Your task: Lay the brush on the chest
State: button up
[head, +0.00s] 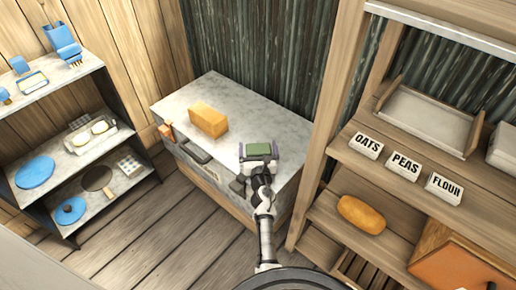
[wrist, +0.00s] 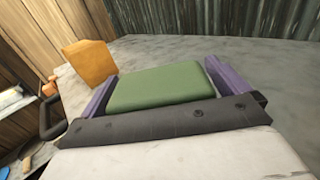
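The chest (head: 229,95) has a pale, worn top and a dark handle on its front. My gripper (head: 260,151) is over the right part of that top. In the wrist view its two purple fingers (wrist: 166,90) stand on either side of a green, rounded block (wrist: 160,86) and appear to press on both its sides. The block also shows in the head view (head: 259,149). It may be the brush, but no bristles show. It is low over the chest top; I cannot tell whether it touches it.
An orange block (head: 208,121) stands on the chest, left of my gripper, also in the wrist view (wrist: 88,62). Shelves with blue things (head: 66,47) stand at left. A wooden rack with labelled blocks (head: 404,165) and a loaf (head: 361,213) stands at right. The chest's back is clear.

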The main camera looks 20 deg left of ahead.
jog(key=shift+r, duration=0.25)
jog(key=shift+s+d+p, duration=0.1)
jog(key=shift+s+p, duration=0.15)
jog(key=shift+p, duration=0.2)
jog(key=p+v, duration=0.3)
jog(key=v, duration=0.8)
jog(key=shift+s+d+p, duration=0.15)
jog(key=shift+s+p, duration=0.05)
jog(key=shift+p, duration=0.2)
